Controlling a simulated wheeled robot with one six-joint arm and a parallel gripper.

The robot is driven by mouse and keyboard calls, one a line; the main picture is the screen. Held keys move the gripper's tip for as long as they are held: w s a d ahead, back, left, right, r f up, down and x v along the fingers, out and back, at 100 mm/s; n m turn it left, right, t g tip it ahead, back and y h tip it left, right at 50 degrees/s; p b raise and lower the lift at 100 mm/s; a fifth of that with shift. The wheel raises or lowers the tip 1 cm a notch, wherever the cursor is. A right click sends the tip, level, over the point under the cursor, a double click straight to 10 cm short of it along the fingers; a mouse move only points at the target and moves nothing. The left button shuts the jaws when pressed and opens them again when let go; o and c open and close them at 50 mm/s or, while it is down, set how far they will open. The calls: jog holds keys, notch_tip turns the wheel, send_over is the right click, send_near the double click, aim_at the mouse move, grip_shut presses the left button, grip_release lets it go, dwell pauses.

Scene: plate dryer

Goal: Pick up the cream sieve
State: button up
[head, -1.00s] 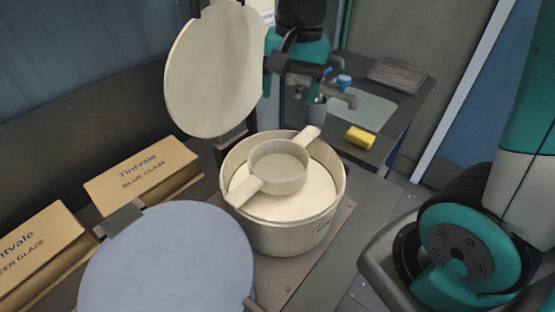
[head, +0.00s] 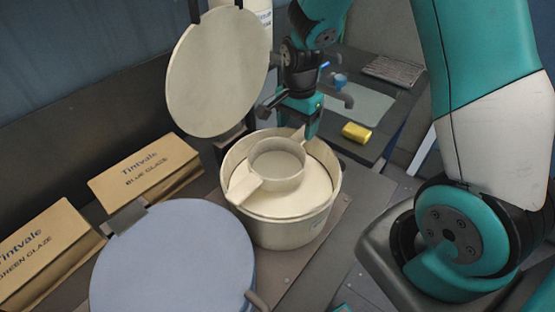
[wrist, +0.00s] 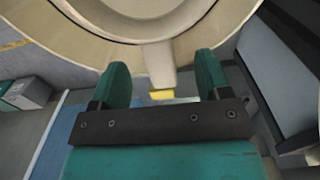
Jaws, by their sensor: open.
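The cream sieve (head: 277,180) is a round cup with two flat handles. It rests across the cream bucket (head: 292,235), one handle toward the near left rim and the other toward the far right rim. My gripper (head: 293,116) is open and empty at the bucket's far right side, by the far handle, whose end it partly hides. In the wrist view, my gripper's two teal fingers (wrist: 162,74) stand apart on either side of that sieve handle (wrist: 159,62). I cannot tell whether either finger touches it.
A raised cream lid (head: 217,75) stands behind the bucket. A blue-grey lidded bucket (head: 172,260) is in front left. Two glaze boxes, blue (head: 145,168) and green (head: 45,250), lie at the left. A yellow sponge (head: 356,132) is on the counter behind.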

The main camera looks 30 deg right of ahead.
aim_at(298, 137)
jog(key=shift+d+f+p, duration=0.2)
jog(key=shift+f+p, duration=0.3)
jog(key=shift+f, duration=0.8)
jog(key=shift+d+f+p, duration=0.15)
jog(key=shift+f+p, duration=0.35)
jog(key=shift+f, duration=0.75)
jog(key=c, duration=1.3)
jog(key=shift+o, duration=0.2)
jog(key=shift+r, duration=0.1)
